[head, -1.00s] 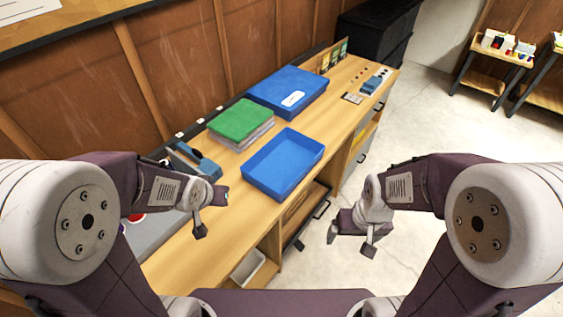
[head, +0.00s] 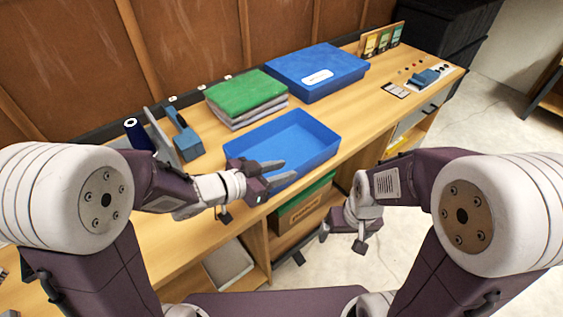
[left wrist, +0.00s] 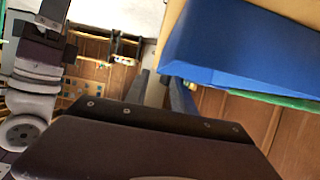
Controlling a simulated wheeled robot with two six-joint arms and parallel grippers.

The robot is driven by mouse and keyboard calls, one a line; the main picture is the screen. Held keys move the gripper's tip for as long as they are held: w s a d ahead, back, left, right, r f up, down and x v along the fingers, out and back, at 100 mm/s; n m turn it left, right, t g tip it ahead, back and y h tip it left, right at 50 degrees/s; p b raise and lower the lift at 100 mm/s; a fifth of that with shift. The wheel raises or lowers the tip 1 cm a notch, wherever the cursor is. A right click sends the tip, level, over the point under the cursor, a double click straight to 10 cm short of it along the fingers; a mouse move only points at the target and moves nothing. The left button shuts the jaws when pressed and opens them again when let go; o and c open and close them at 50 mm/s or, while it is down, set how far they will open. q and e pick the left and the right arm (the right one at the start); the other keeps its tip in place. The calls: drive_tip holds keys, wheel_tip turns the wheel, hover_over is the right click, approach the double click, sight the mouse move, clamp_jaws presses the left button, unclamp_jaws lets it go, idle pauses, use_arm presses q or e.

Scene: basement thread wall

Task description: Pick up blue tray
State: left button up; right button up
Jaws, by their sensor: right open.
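The open, empty blue tray (head: 300,134) sits on the wooden workbench, near its front edge. My left gripper (head: 280,171) is at the tray's near left side, its two fingers apart and pointing toward the tray. In the left wrist view the tray (left wrist: 235,45) fills the upper right, and the left gripper's fingers (left wrist: 163,92) show apart beside it with nothing between them. I cannot tell whether they touch the rim. My right gripper (head: 342,229) is open and empty, in front of the bench and away from the tray.
A blue lidded box (head: 318,72) with a white label and a stack with a green top (head: 246,96) stand behind the tray. A blue tool (head: 186,139) stands left. A box (head: 302,206) sits on the shelf below. The bench (head: 372,113) is clear right of the tray.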

sight(305, 162)
use_arm(q)
drive_tip(key=shift+d, duration=0.1)
drive_tip(key=b+x, duration=0.1)
drive_tip(key=x, duration=0.3)
drive_tip(key=b+x, duration=0.2)
drive_tip(key=x, duration=0.3)
drive_tip(key=shift+w+d+r, duration=0.1)
drive_tip(key=shift+w, duration=0.2)
drive_tip(key=shift+r, duration=0.1)
clamp_jaws()
idle(0.9)
